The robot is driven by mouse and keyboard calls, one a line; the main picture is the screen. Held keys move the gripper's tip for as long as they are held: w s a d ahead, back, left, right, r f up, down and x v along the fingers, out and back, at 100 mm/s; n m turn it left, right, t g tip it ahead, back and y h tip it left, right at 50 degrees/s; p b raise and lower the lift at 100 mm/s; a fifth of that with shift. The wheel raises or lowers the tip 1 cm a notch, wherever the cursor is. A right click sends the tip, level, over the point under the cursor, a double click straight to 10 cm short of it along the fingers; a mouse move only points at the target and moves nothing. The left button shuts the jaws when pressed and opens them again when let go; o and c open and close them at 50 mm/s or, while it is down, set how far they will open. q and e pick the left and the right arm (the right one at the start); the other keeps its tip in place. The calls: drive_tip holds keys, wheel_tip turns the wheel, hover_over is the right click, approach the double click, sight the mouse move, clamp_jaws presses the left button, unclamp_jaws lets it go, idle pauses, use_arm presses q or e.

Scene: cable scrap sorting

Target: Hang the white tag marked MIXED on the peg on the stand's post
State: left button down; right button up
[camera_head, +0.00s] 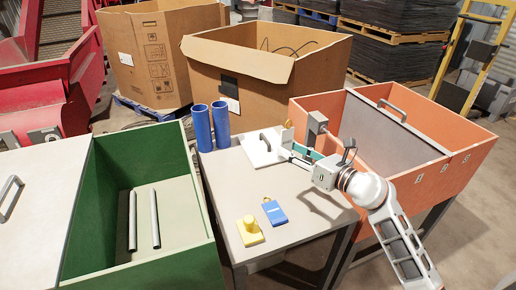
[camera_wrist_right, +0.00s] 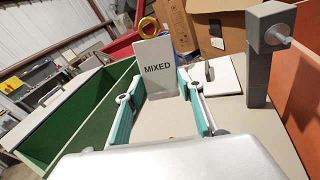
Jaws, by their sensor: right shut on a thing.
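The white tag marked MIXED (camera_wrist_right: 158,72) stands upright between the fingers of my right gripper (camera_wrist_right: 160,103), with its yellow ring (camera_wrist_right: 148,27) on top. The stand's grey post (camera_head: 316,130) rises just right of the gripper. In the right wrist view the post (camera_wrist_right: 257,80) has a square head with a short round peg (camera_wrist_right: 279,32). Tag and peg are apart. My left gripper is out of view.
Two blue cylinders (camera_head: 202,128) stand at the table's back left. Green (camera_head: 180,270) and orange (camera_head: 461,150) bins flank the table.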

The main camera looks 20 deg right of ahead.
drive_tip(key=s+d+f+m+t+h, duration=0.2)
drive_tip(key=s+d+f+h, duration=0.1)
drive_tip(key=d, duration=0.4)
drive_tip(key=s+d+f+m+t+h, duration=0.1)
drive_tip(key=s+d+f+m+h, duration=0.15)
drive_tip(key=d, duration=0.45)
drive_tip(key=w+f+b, duration=0.1)
drive_tip(key=w+b, duration=0.1)
drive_tip(key=w, duration=0.5)
drive_tip(key=shift+a, duration=0.2)
drive_tip(key=shift+w+n, duration=0.25)
drive_tip(key=shift+w, duration=0.45)
drive_tip(key=shift+c, duration=1)
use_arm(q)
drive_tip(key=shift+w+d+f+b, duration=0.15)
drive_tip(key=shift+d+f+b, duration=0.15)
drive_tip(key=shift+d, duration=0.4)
use_arm(e)
drive_tip(key=shift+w+a+f, duration=0.1)
drive_tip(key=shift+w+f, duration=0.25)
drive_tip(key=shift+w, duration=0.35)
drive_tip(key=shift+c, duration=0.7)
drive_tip(key=shift+f, duration=0.1)
drive_tip(key=o, duration=1.2)
drive_tip(key=shift+o, duration=0.2)
